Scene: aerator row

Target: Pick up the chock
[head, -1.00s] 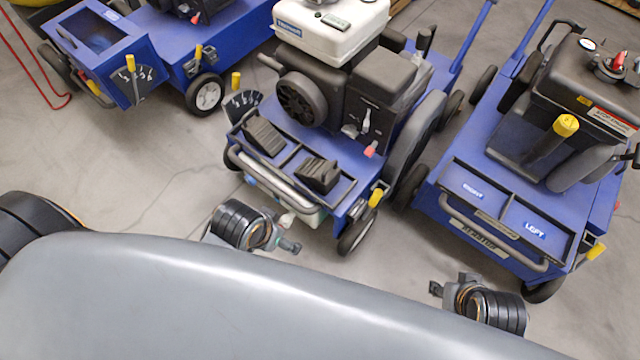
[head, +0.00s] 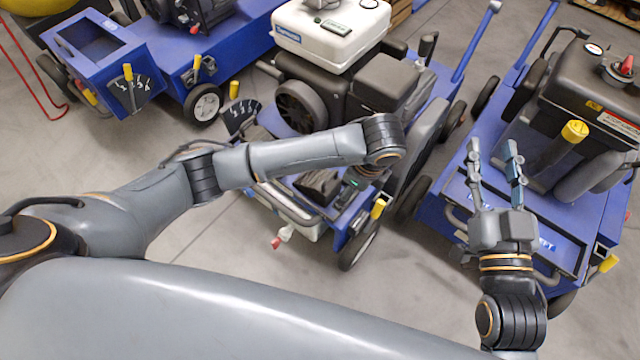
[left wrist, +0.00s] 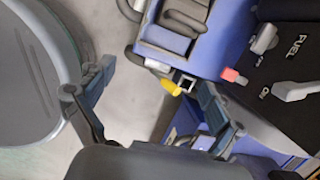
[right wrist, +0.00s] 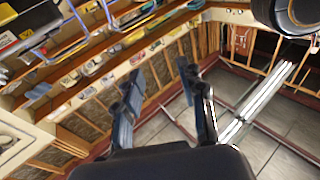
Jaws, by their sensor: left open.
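A black wedge-shaped chock (head: 318,185) lies in the front tray of the middle blue aerator, partly covered by my left arm. It also shows with its ridges at the top of the left wrist view (left wrist: 185,14). Another chock seen earlier at the tray's left is now behind my left arm. My left gripper (left wrist: 155,80) is open and empty, with the tray's corner and a yellow grip between and beyond its fingers. In the head view it is mostly hidden behind its wrist. My right gripper (head: 493,150) is open and empty, over the right aerator.
A yellow grip (head: 378,208) stands at the tray's corner. A red-tipped lever (left wrist: 234,76) sticks out of the engine (head: 345,90) beside the tray. The right aerator's tray (head: 560,250) is under my right gripper. Grey floor (head: 410,300) is bare in front.

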